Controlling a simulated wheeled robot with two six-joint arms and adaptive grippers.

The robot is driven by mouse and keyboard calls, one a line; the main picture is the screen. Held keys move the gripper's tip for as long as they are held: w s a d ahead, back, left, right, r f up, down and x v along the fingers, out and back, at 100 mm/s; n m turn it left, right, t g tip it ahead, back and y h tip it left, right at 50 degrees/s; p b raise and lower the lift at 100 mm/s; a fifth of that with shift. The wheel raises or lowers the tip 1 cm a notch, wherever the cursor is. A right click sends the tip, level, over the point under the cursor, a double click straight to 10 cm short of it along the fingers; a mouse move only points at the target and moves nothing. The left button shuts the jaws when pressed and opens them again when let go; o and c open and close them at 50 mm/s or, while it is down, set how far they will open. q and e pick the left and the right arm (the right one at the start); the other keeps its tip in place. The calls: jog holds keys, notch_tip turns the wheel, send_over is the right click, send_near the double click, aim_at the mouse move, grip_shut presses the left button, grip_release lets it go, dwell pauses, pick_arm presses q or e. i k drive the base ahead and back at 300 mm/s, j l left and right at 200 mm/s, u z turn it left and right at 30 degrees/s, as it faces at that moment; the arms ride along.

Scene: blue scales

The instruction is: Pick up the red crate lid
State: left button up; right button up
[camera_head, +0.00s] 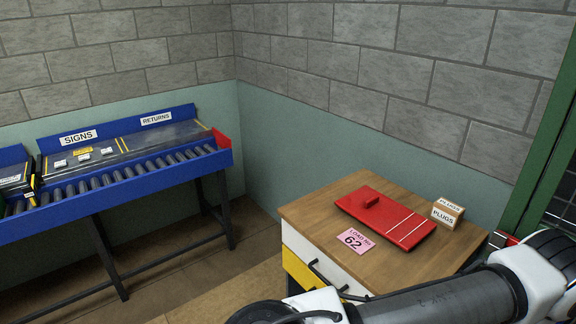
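The red crate lid (397,222) lies flat on the wooden top of a small cabinet, right of centre in the head view. It is a flat red panel with a raised red handle block (370,202) near its left end and two pale stripes near its right end. Nothing is touching it from above. One of my arms crosses the bottom right in front of the cabinet, below the lid. Neither gripper's fingers show in the view.
The cabinet top (318,207) also bears a pink card marked 62 (355,241) and a small plugs box (447,212). A blue roller conveyor (130,170) stands at the left. A green frame (545,130) rises at the right. A block wall is behind.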

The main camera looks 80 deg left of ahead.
aim_at(404, 227)
jog(key=u, duration=1.9)
jog(key=i+j+u, duration=0.1)
jog(key=i+j, duration=0.2)
jog(key=j, duration=0.15)
jog(key=i+j+u, duration=0.25)
jog(key=u, duration=0.2)
jog(key=i+j+u, duration=0.25)
jog(key=u, duration=0.15)
jog(key=i+j+u, duration=0.1)
jog(key=i+u, duration=0.35)
jog(key=i+j+z, duration=0.1)
jog(key=z, duration=0.25)
jog(key=i+j+z, duration=0.15)
jog(key=i+z, duration=0.2)
jog(key=i+j+z, duration=0.1)
jog(key=z, duration=0.2)
jog(key=j, duration=0.1)
